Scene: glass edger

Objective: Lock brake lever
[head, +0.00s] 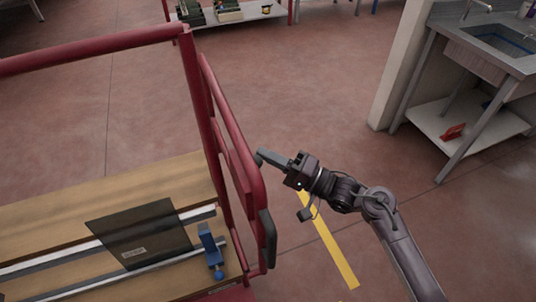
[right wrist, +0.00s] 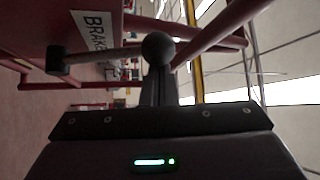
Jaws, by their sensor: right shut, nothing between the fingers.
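The brake lever shows in the right wrist view as a thin rod with a dark ball knob (right wrist: 158,47) at one end and a black cylinder (right wrist: 59,60) at the other. A white sign reading "BRAKE" (right wrist: 94,31) is on the red frame behind it. My right gripper (head: 267,156) is shut and empty beside the red side rail of the cart (head: 232,130). In the right wrist view its fingers (right wrist: 158,82) point at the knob; whether they touch it, I cannot tell. The lever is hardly visible in the head view. My left gripper is not in view.
The cart's wooden deck (head: 150,185) carries a dark glass sheet (head: 140,235) and a blue clamp (head: 211,247). A black handle (head: 267,238) is on the rail's near end. A sink bench (head: 480,70) stands at right. The floor between is clear, with a yellow stripe (head: 330,245).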

